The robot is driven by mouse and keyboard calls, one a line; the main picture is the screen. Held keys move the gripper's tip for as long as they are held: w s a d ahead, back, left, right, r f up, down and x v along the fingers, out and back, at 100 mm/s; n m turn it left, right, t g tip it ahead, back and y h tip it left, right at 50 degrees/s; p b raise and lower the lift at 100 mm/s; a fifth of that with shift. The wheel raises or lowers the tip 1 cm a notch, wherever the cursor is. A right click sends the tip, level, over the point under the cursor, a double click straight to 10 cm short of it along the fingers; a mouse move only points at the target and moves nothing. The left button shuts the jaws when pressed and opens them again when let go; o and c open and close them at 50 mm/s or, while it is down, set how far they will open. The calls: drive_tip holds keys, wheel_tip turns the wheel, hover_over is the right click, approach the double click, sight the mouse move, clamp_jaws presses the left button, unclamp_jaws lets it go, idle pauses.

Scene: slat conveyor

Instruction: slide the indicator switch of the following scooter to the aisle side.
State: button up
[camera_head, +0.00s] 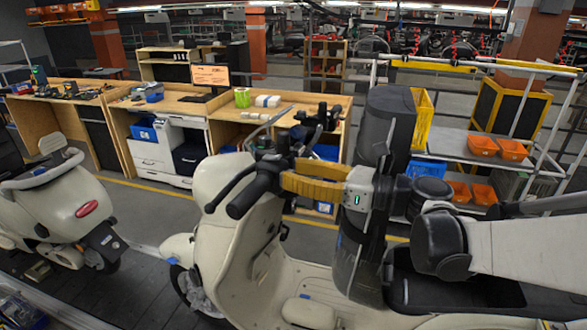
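A cream scooter (232,268) stands in the middle foreground, with its handlebar (270,167) and black grip (246,198) at the upper centre. Another cream scooter (55,205) stands ahead of it at the left, with a red tail light. My gripper (284,183) reaches in from the right, its yellow-tan fingers pointing left, with the tips at the black controls on the handlebar. I cannot tell whether the tips touch them or how far apart they are. The indicator switch is too small or hidden to make out.
Both scooters stand on a dark slat conveyor (125,290). Beyond a yellow floor line are wooden workbenches (235,111) with a monitor (211,76) and bins. At the right a metal cart (453,147) holds orange trays (482,145). My arm crosses over the middle scooter's seat.

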clamp_jaws()
drive_tip(key=shift+s+a, duration=0.25)
drive_tip(key=shift+s, duration=0.3)
drive_tip(key=shift+c, duration=0.3)
unclamp_jaws()
drive_tip(key=shift+o, duration=0.3)
drive_tip(key=shift+s+a, duration=0.1)
drive_tip(key=shift+a, duration=0.05)
drive_tip(key=v, duration=1.2)
